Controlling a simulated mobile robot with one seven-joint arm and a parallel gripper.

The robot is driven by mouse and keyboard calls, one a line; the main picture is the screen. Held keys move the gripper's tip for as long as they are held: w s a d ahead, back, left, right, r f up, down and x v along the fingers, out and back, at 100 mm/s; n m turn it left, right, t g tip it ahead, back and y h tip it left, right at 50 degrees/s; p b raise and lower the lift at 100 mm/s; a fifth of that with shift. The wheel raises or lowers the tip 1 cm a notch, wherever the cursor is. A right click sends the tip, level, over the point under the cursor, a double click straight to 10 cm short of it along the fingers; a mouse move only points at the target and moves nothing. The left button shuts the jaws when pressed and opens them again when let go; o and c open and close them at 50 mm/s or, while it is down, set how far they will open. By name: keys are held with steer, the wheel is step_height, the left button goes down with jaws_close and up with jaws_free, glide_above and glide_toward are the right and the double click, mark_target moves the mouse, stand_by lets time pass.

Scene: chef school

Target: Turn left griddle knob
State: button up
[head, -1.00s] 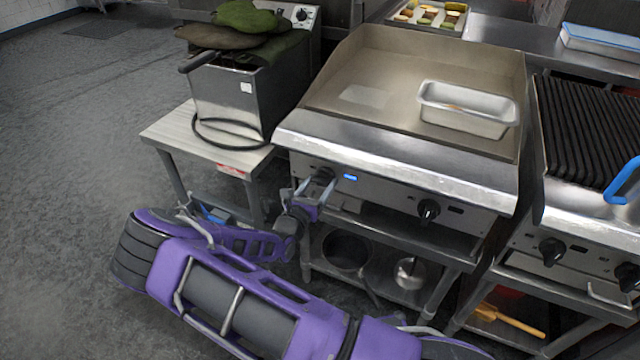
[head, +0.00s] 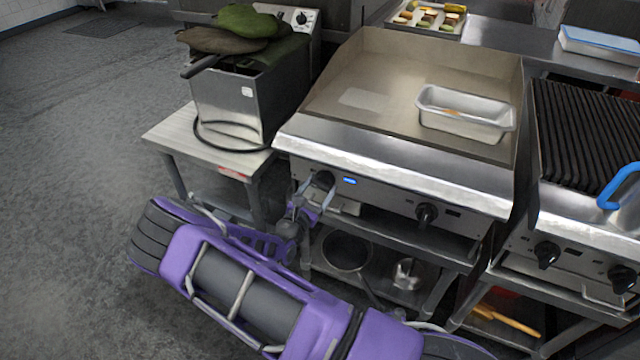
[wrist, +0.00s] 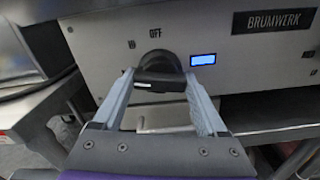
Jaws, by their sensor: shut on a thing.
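The left griddle knob (head: 323,179) is black and sits at the left end of the griddle's front panel, beside a lit blue display (head: 350,181). In the wrist view the knob (wrist: 158,66) is between the two grey fingers of my gripper (wrist: 160,82), which is shut on it. "OFF" is printed above the knob, and another mark is at its upper left. The knob's grip bar looks roughly level across the wrist view; its exact pointer angle is hard to tell. In the head view my gripper (head: 315,191) reaches the knob from below.
A second black knob (head: 426,213) is farther right on the panel. A metal pan (head: 465,125) rests on the griddle plate (head: 385,75). A fryer (head: 228,105) stands on a side table (head: 160,138) at left. Pots sit on the shelf below. The floor at left is clear.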

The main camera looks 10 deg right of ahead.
steer(key=m+p, duration=0.1)
steer(key=m, duration=0.2)
steer(key=shift+m, duration=0.4)
steer(key=m+p, duration=0.1)
steer(key=m, duration=0.3)
steer(key=shift+m, duration=0.3)
steer(key=m, duration=0.3)
steer(key=shift+m, duration=2)
steer(key=o, duration=1.3)
steer(key=shift+s+a, duration=0.1)
steer(key=shift+s, duration=0.05)
